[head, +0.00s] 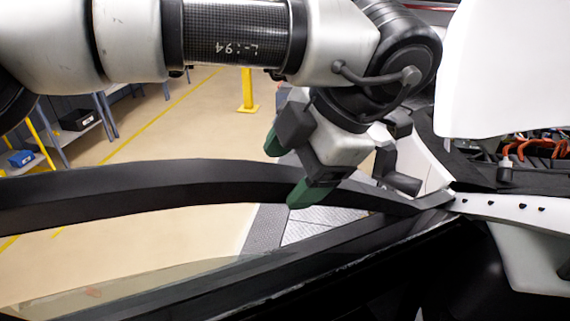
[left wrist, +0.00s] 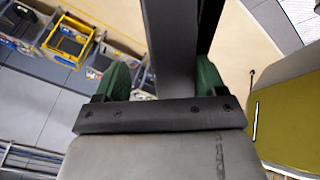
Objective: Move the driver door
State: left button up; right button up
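The driver door shows in the head view as a black curved window frame (head: 120,190) with glass, crossing from the left edge toward the dark mirror (head: 397,178). My left gripper (head: 290,168) is over this frame, with one green finger on the far side and one on the near side. In the left wrist view the dark frame bar (left wrist: 172,40) runs between the green fingers of the gripper (left wrist: 160,80). The fingers stand apart, with a gap at the left finger; the right one is close to the bar, contact unclear. My right gripper is out of view.
A white panel (head: 505,70) rises at the upper right, above a bay with orange cables (head: 535,148). A yellow post (head: 248,92) stands on the floor behind. Shelves with bins (head: 78,120) are at the left. Open floor (head: 160,125) lies beyond the door.

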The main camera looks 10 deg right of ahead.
pick_arm(q)
jog(key=p+v, duration=0.4)
jog(key=v, duration=0.5)
jog(key=shift+s+p, duration=0.2)
jog(key=shift+p, duration=0.15)
jog(key=shift+d, duration=0.1)
